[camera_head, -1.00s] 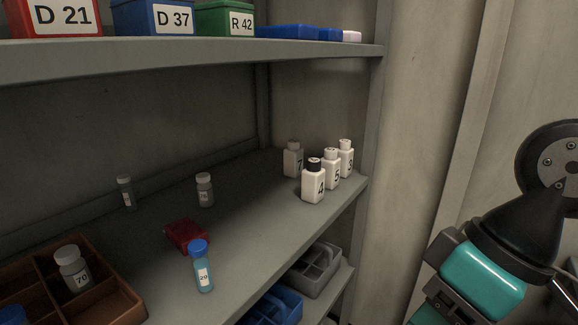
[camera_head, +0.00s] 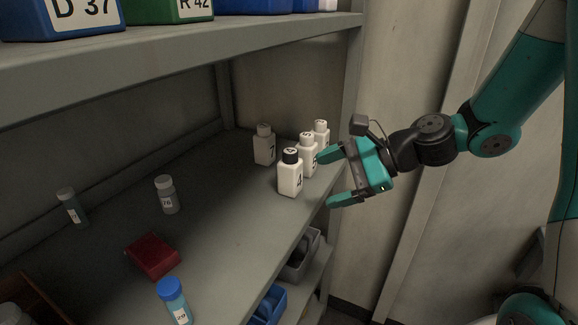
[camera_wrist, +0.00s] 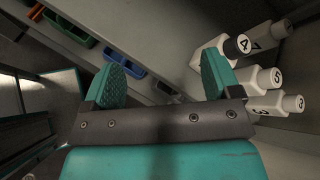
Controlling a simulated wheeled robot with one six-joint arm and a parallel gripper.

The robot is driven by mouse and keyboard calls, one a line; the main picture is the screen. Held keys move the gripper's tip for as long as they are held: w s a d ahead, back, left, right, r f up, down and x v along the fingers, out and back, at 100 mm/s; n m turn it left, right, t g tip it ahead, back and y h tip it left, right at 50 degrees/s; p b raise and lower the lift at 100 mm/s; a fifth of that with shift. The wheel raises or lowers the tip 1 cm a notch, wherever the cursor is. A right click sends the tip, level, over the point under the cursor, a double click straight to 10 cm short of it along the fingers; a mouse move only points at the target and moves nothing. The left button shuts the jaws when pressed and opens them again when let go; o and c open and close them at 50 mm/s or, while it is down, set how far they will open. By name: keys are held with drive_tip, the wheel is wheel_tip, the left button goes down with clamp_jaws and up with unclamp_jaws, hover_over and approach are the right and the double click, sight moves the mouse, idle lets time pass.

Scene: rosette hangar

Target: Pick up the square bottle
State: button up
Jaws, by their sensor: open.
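Several white square bottles stand upright in a group at the right end of the shelf. The front one, marked 4 with a black cap (camera_head: 290,174), is closest to the shelf edge. Behind it are a bottle marked 5 (camera_head: 308,158), one marked 3 (camera_head: 321,134), and one marked 7 (camera_head: 264,147) to the left. My gripper (camera_head: 325,179) is open and empty, just right of the group by the shelf's front edge, fingers pointing left. In the wrist view, bottle 4 (camera_wrist: 212,62) lies beyond the right fingertip, and bottle 7 (camera_wrist: 262,38) is behind it.
A round jar marked 76 (camera_head: 167,196), a vial (camera_head: 71,207), a red box (camera_head: 152,256) and a blue-capped bottle (camera_head: 174,300) stand further left on the shelf (camera_head: 235,225). An upper shelf with labelled bins hangs above. Grey (camera_head: 301,256) and blue (camera_head: 269,306) bins sit below.

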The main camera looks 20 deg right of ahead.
drive_tip(key=w+d+m+t, duration=0.4)
drive_tip(key=d+m, duration=0.4)
drive_tip(key=m, duration=0.1)
drive_tip(key=m+t+p, duration=0.1)
drive_tip(key=p, duration=0.2)
approach(298, 161)
drive_tip(key=x, duration=0.6)
drive_tip(key=shift+a, duration=0.3)
drive_tip(key=p+x, duration=0.2)
drive_tip(key=x, duration=0.3)
drive_tip(key=shift+w+a+f, duration=0.1)
drive_tip(key=shift+w+f, duration=0.05)
drive_tip(key=shift+w, duration=0.05)
drive_tip(key=c, duration=1.1)
